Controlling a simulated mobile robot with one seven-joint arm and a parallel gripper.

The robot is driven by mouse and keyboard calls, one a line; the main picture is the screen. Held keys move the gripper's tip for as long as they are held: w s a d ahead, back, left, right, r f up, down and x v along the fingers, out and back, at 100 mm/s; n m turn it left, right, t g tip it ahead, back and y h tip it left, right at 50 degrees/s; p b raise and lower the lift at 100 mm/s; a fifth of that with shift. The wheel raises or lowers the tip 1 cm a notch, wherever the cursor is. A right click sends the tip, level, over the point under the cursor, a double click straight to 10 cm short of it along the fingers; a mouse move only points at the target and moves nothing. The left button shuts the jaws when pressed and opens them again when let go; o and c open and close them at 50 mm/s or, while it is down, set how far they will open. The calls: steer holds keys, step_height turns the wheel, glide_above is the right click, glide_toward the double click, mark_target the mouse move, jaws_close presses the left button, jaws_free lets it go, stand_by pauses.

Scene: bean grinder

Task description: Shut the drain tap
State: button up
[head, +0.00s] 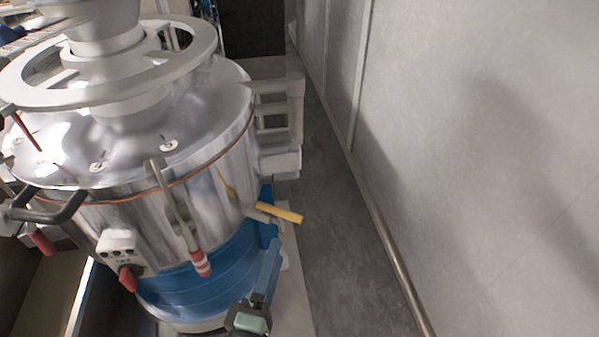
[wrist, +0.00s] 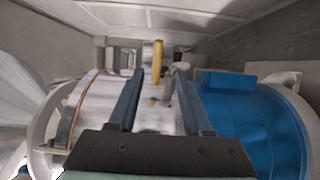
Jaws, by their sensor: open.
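The drain tap has a yellow lever handle (head: 279,213) on a short grey pipe low on the side of the steel vessel. In the head view the handle sticks out sideways to the right, away from the vessel wall. In the wrist view the handle (wrist: 156,62) stands upright in line with the gap between my fingertips. My gripper (head: 271,247) is open, with its blue fingers pointing towards the tap from below in the head view. Its fingers (wrist: 158,75) show spread and empty in the wrist view. Whether the tips reach beside the handle is hard to tell.
The large steel vessel (head: 180,215) with a blue lower band (head: 195,285) stands left of the tap. A red-and-white-ended lever (head: 200,262) and a switch box (head: 120,243) are on its front. Grey floor (head: 345,215) lies free between the vessel and the wall (head: 480,150).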

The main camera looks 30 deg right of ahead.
mark_target(288, 212)
steer(key=p+x, duration=0.1)
steer(key=x, duration=0.2)
steer(key=p+x, duration=0.1)
steer(key=x, duration=0.3)
steer(key=p+x, duration=0.1)
steer(key=x, duration=0.3)
steer(key=shift+w+r, duration=0.1)
steer(key=shift+r, duration=0.15)
steer(key=shift+x, duration=0.9)
steer(key=shift+f, duration=0.1)
jaws_close()
steer(key=shift+a, duration=0.1)
